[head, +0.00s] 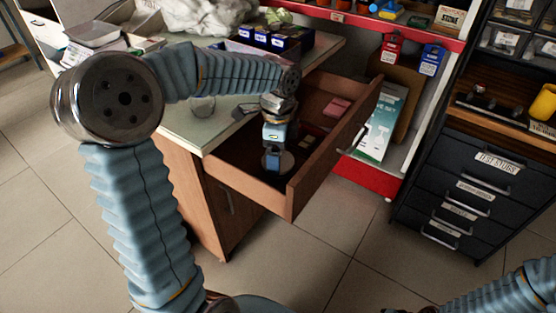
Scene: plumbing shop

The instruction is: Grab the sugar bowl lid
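My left arm reaches over the counter, and its gripper (273,163) points down into the open wooden drawer (247,182). A round greyish disc (287,163), which may be the sugar bowl lid, lies at the fingertips, partly hidden by them. I cannot tell whether the fingers are closed on it. No sugar bowl can be made out. My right arm shows only in part at the bottom right; its gripper is not clearly seen.
The drawer's front panel and side walls surround the gripper. A pinkish-red box (337,107) lies further back in the drawer. A dark drawer cabinet (470,190) stands right; the floor between is clear.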

